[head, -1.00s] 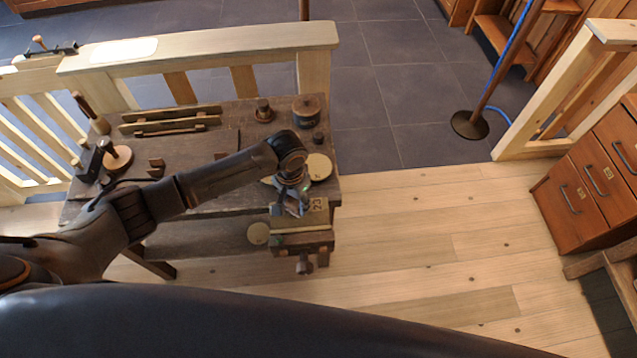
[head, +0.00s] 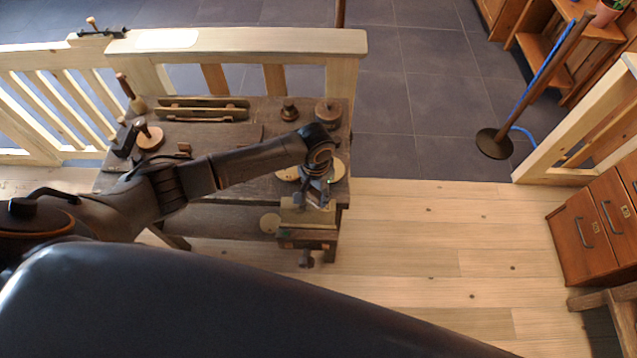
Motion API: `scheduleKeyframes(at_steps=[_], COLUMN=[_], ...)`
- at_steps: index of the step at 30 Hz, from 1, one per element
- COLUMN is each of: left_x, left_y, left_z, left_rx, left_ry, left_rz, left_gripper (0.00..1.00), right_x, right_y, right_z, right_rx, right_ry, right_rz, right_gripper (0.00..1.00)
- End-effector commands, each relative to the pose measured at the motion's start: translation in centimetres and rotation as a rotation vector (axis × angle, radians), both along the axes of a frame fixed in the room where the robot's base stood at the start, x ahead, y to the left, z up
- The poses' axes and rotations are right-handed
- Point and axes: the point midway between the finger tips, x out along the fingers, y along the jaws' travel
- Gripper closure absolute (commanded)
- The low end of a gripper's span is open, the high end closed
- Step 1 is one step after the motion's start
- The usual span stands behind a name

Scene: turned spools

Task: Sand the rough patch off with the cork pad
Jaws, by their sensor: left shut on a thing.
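My left gripper (head: 317,196) reaches over the right end of the workbench and points down. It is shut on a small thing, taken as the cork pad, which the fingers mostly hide. Just below the fingers a pale wooden workpiece (head: 297,217) sits at the bench vise (head: 307,242). I cannot tell whether the held thing touches the workpiece. The rough patch cannot be made out at this size. My right gripper is not in view.
The dark workbench (head: 225,143) carries a long tool tray (head: 203,105), a round lidded pot (head: 328,113), a small knobbed item (head: 289,110) and a mallet-like tool (head: 150,135). A pale railing (head: 250,41) runs behind. Plank floor (head: 430,240) lies clear to the right.

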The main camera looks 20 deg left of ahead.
Motion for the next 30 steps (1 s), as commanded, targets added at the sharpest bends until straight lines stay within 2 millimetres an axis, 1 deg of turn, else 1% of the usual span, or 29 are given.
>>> scheduleKeyframes(at_steps=[1,3,6,10,27,30], left_x=[0.1,0.1,0.3,0.3,0.4,0.7], left_y=[0.2,0.3,0.6,0.8,0.8,0.7], left_z=[0.9,1.5,2.3,2.8,2.8,3.1], left_rx=[0.000,0.000,0.000,0.000,0.000,0.000], left_ry=[0.000,0.000,0.000,0.001,0.000,-0.003], left_rz=[0.001,0.002,0.004,0.004,0.004,0.020], left_gripper=[0.83,0.83,0.83,0.83,0.83,0.83], right_x=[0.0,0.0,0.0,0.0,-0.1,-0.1], right_y=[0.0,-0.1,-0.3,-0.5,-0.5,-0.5], right_z=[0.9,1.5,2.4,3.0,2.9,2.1], right_rx=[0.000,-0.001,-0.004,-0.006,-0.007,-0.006], right_ry=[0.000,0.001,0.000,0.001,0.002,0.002], right_rz=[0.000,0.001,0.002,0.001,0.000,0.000], right_gripper=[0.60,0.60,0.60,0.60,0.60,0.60])
